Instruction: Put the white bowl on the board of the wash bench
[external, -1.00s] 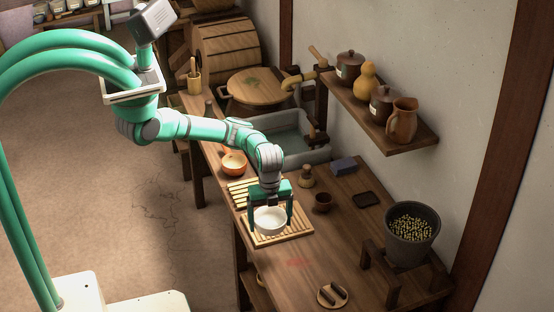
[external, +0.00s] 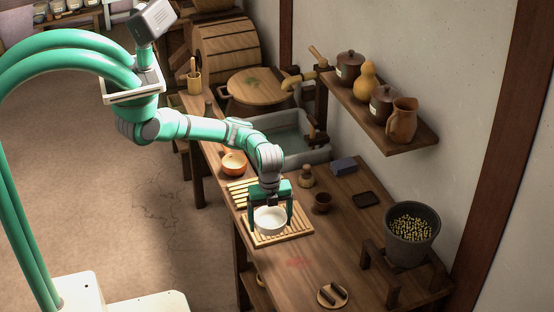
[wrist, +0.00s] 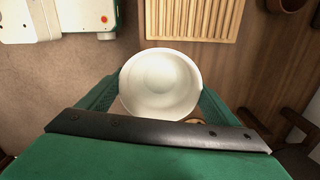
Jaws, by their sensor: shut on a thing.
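The white bowl (external: 270,220) is upright between the two fingers of my gripper (external: 270,214), which is shut on it. It also shows in the wrist view (wrist: 160,85), seen from above, and it looks empty. The slatted wooden board (external: 297,234) lies on the wash bench (external: 345,245). In the external view the bowl overlaps the board. In the wrist view the board (wrist: 195,20) lies beyond the bowl's far rim, with a strip of bare bench between. The bowl looks held above the bench; its height is hard to tell. My gripper hides part of the board.
A dark cup (external: 322,203), a stoppered jar (external: 306,177) and a blue block (external: 343,165) stand beyond the board. An orange bowl (external: 233,163) is nearer the basin (external: 290,142). A grey bucket (external: 412,240) and a round board (external: 333,295) are at the right end.

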